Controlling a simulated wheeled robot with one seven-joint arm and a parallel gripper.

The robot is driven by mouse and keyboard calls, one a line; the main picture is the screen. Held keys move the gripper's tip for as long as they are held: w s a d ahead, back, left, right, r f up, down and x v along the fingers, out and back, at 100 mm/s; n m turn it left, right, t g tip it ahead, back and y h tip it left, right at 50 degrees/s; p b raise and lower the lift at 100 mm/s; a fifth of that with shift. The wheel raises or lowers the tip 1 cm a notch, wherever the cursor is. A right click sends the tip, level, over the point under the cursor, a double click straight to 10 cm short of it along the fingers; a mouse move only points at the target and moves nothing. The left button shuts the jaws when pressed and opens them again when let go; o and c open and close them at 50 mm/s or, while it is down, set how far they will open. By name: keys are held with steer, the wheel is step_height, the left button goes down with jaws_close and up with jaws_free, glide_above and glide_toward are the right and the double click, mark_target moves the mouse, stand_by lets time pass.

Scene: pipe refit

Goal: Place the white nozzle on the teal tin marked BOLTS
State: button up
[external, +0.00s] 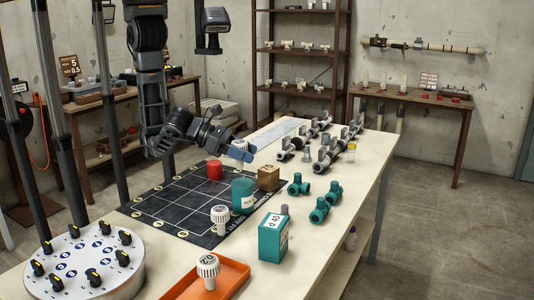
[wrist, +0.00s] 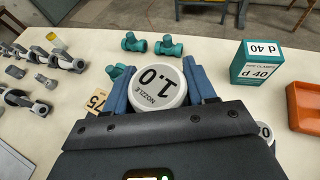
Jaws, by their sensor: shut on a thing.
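My gripper (external: 238,152) is shut on a white nozzle (wrist: 158,88) whose top reads "NOZZLE 1.0". It holds the nozzle in the air above the far part of the black gridded mat. The teal tin (external: 243,197), with a white label too small to read surely, stands upright at the mat's right edge, lower than my gripper in the external view. I cannot make out the tin in the wrist view. Another white nozzle (external: 220,214) stands on the mat in front of the tin. A further white nozzle (external: 208,266) stands at the orange tray (external: 228,278).
A wooden block marked 75 (external: 269,178) stands just behind the tin, and a red cylinder (external: 214,169) on the mat (external: 165,203). Teal fittings (external: 319,210) and a teal "d 40" box (external: 274,237) lie to the right. Grey valves (external: 325,155) line the far table.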

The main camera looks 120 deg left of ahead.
steer(key=shift+w+a+f, duration=0.15)
steer(key=shift+a+f, duration=0.1)
steer(key=shift+f, duration=1.95)
steer(key=shift+f, duration=0.1)
steer(key=o, duration=1)
steer(key=shift+o, duration=0.2)
